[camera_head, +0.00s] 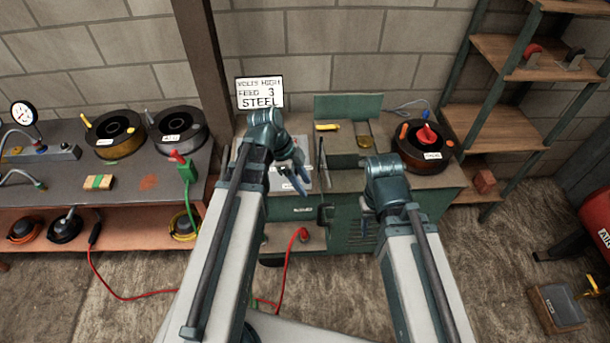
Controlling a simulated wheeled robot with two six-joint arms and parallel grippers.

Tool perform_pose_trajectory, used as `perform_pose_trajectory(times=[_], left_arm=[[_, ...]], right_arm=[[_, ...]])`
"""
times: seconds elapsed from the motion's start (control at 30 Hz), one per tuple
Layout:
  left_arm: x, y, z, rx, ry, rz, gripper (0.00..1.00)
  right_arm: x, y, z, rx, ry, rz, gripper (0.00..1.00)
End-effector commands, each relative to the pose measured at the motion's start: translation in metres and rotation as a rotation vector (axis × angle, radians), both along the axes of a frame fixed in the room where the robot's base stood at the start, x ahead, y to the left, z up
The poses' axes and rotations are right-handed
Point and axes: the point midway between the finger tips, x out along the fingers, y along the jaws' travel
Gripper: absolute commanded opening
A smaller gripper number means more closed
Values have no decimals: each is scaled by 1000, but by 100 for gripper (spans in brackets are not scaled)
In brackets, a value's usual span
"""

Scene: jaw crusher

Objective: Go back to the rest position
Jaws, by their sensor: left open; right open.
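My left arm reaches up over the green machine bench (440,178). Its gripper (293,180), with blue fingers, hangs over the left part of the bench top, in front of a light grey panel, open and with nothing visible between the fingers. My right arm reaches to the front edge of the bench, to the right of the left arm. Its gripper (370,207) is mostly hidden by its own wrist; it is open and I see nothing held.
A sign (260,92) reading "STEEL" stands behind the bench. A spool with a red knob (425,148) sits on the bench's right. A grey workbench (135,190) with spools stands left, shelves (490,130) stand right. A red cable (130,297) lies on the floor.

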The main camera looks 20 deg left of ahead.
Motion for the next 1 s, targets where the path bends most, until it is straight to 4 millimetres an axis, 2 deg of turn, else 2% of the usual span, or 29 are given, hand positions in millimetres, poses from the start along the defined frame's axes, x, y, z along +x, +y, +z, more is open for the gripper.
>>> perform_pose_trajectory(times=[0.23,0.37,0.47,0.7,0.9,1.0], left_arm=[[0,-1,0,2,3,3,47],[-7,-11,-7,32,47,67,47],[-19,-27,-17,94,117,193,47],[-53,-64,-40,295,237,627,47],[-73,-82,-50,406,235,955,47],[-80,-87,-52,431,220,1067,47]], right_arm=[[0,0,0,0,0,0,50],[0,0,-4,0,0,0,50],[0,0,-10,0,0,0,50],[0,0,-25,0,0,-1,50],[0,0,-34,0,0,-1,50],[0,0,-36,0,0,-1,50]])
